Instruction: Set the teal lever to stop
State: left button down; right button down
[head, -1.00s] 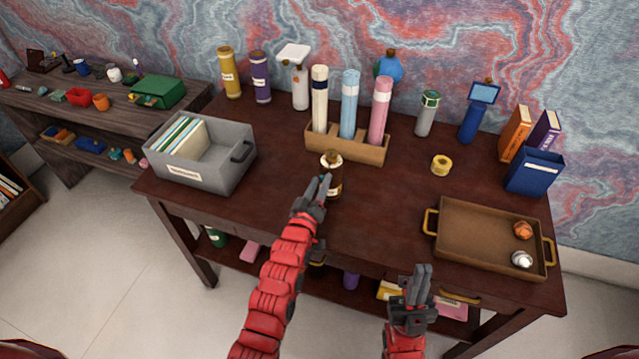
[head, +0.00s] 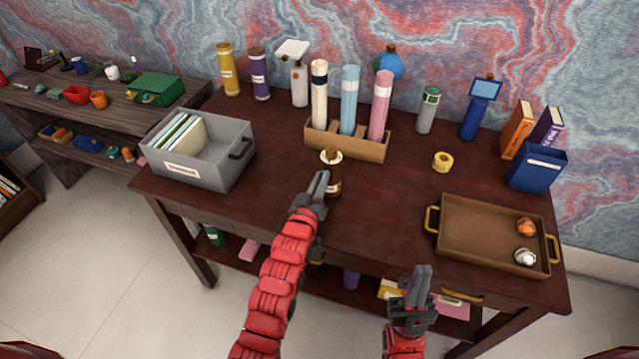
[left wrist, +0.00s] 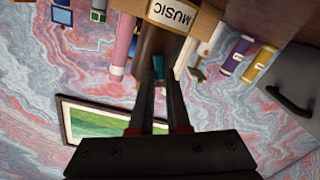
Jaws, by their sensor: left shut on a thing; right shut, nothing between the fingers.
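A dark brown, bottle-shaped device (head: 333,187) with a pale label stands on the desk in front of the wooden tube rack. In the left wrist view the brown device (left wrist: 160,40) appears upside down, its label reading "MUSIC". A small teal lever (left wrist: 158,67) shows on it, between my left fingertips. My left gripper (head: 321,182) is at the device's left front side, shut on the teal lever; the fingers (left wrist: 159,88) hide part of it. No stop mark can be read. My right gripper (head: 422,280) is shut and empty at the desk's front edge.
The wooden rack (head: 345,146) with three tall tubes stands behind the device. A grey bin (head: 228,173) is to the left. A brown tray (head: 470,240) with two small balls and yellow tape (head: 442,162) are to the right. The desk around the device is clear.

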pick_arm(q)
jog(key=shift+s+d+m+b, duration=0.1)
jog(key=shift+d+m+b, duration=0.15)
jog(key=shift+m+b, duration=0.85)
jog(key=shift+s+d+m+b, duration=0.1)
jog(key=shift+d+m+b, duration=0.15)
jog(key=shift+m+b, duration=0.8)
jog(key=shift+r+m, duration=0.1)
jog(key=shift+m, duration=0.25)
jog(key=c, duration=0.9)
grip_release()
